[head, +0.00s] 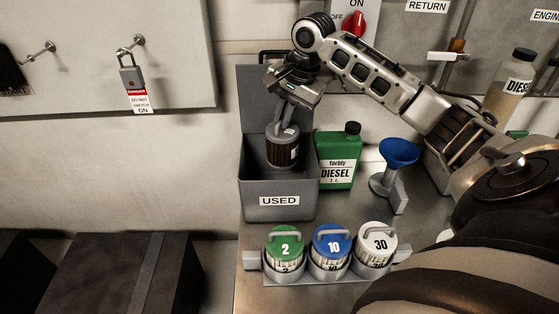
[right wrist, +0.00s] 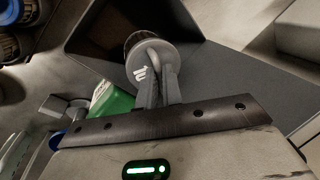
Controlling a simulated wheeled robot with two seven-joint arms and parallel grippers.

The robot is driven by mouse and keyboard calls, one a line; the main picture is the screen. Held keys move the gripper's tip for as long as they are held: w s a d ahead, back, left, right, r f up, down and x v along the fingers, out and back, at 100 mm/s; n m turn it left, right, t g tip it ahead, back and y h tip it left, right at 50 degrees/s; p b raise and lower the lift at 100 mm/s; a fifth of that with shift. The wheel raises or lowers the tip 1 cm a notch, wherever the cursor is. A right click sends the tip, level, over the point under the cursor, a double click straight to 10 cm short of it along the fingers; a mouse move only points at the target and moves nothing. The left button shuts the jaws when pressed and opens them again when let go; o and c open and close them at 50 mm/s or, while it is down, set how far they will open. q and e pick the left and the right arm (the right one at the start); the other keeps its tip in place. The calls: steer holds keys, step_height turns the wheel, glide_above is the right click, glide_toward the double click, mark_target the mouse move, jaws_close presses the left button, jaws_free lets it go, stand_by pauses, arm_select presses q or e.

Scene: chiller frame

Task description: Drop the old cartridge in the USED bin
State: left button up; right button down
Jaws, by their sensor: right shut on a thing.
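The old cartridge (head: 283,150) is dark and ribbed with a grey cap and handle. It hangs upright from my right gripper (head: 288,118), which is shut on its handle. The cartridge is over the open grey bin labelled USED (head: 279,201), with its lower part at or below the rim level. In the right wrist view the cartridge's grey cap (right wrist: 150,66) sits between the fingers (right wrist: 157,92), with the bin's dark inside (right wrist: 105,35) beyond it. I cannot tell how far the cartridge is above the bin floor. My left gripper is not in view.
A green diesel jug (head: 337,160) stands right of the bin, with a blue funnel (head: 398,153) beyond it. Green (head: 285,247), blue (head: 332,246) and white (head: 377,247) capped cartridges stand in a rack in front. The bin's raised lid (head: 262,95) is behind the cartridge.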

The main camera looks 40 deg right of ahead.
steer(key=c, duration=1.5)
jaws_free()
steer(key=v, duration=1.5)
steer(key=shift+s+r, duration=0.15)
steer(key=shift+r, duration=0.25)
